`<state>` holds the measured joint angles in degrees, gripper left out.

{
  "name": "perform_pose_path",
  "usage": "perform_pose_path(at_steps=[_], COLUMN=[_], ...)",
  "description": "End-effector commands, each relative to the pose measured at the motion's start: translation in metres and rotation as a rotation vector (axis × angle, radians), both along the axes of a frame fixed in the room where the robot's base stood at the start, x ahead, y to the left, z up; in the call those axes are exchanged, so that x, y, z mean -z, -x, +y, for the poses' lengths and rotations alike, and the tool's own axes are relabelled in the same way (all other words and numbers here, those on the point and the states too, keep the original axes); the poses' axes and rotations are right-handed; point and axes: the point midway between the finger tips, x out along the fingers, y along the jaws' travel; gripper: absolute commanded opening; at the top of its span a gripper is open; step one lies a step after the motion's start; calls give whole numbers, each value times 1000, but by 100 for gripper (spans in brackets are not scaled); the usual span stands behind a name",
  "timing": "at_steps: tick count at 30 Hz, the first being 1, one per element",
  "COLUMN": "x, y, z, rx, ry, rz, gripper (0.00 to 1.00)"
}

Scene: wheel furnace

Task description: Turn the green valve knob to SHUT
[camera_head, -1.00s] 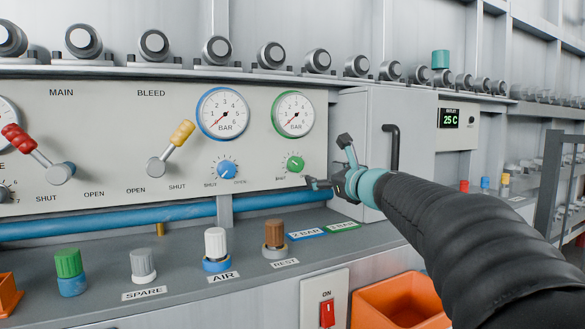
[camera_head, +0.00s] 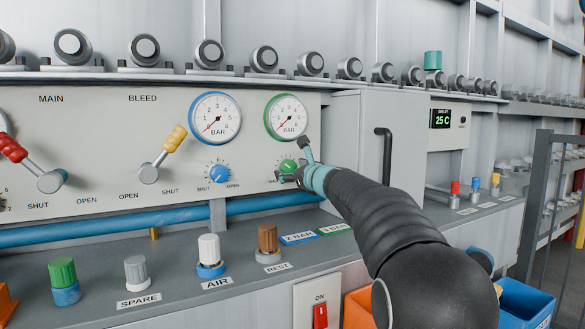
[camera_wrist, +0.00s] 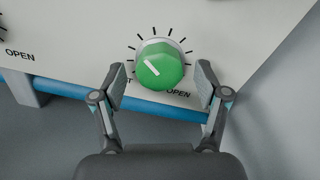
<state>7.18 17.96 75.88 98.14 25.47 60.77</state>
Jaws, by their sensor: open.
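The green valve knob (camera_head: 288,165) is on the panel below the green-rimmed gauge (camera_head: 288,117). In the wrist view the knob (camera_wrist: 160,66) shows a white pointer line slanting to its upper left, with tick marks around it. OPEN is printed at its lower right; the SHUT label at its lower left is mostly hidden by a finger. My gripper (camera_wrist: 160,85) is open, with one finger on each side of the knob and a visible gap on both sides. In the head view my gripper (camera_head: 298,165) is at the knob and partly covers it and its labels.
A blue knob (camera_head: 218,172) sits to the left on the same panel. A blue pipe (camera_head: 130,225) runs below. The ledge holds capped bottles such as the brown-capped one (camera_head: 268,243). A grey cabinet with a dark handle (camera_head: 385,155) stands to the right.

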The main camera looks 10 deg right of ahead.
Motion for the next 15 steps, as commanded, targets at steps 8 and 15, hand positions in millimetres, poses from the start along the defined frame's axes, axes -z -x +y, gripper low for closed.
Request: perform_pose_path(at_steps=[8,15], x=[0,0], y=[-3,-3], z=[1,1], rx=[0,0], ry=[0,0], rz=[0,0], gripper=[74,29])
